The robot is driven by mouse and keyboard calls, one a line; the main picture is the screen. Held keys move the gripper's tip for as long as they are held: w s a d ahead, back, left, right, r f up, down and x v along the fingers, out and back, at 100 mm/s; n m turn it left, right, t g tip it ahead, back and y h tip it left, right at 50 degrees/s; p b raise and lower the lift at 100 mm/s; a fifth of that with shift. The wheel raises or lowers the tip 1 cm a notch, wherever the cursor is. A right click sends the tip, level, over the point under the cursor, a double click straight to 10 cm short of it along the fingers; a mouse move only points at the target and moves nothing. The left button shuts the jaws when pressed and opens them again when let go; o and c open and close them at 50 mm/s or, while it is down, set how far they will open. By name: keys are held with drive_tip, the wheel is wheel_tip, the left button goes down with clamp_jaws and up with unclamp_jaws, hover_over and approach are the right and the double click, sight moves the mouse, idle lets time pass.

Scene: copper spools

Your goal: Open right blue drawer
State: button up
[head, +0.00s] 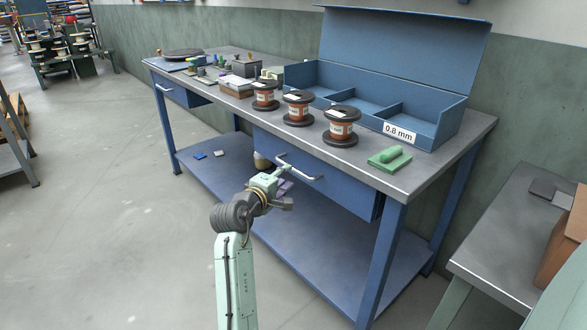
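The right blue drawer (345,191) sits under the front edge of the blue workbench, and its front looks flush or nearly flush with the bench. Its pale bar handle (303,171) runs along the front. My gripper (284,182) is in front of the drawer, by the left part of the handle. I cannot tell whether it touches the handle. The fingers are small and partly hidden by my wrist, so their opening is unclear.
The workbench top (432,180) carries copper spools (341,127), an open blue box (440,110) and a green block (389,156). A left blue drawer (174,93) is farther along. A lower shelf (330,245) lies beneath. Open floor (110,230) is at left.

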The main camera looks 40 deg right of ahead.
sight(293, 169)
drive_tip(key=x, duration=0.7)
drive_tip(key=shift+w+r+p, duration=0.1)
drive_tip(key=shift+w+p, duration=0.05)
drive_tip(key=shift+p, duration=0.15)
drive_tip(key=shift+c, duration=0.3)
clamp_jaws()
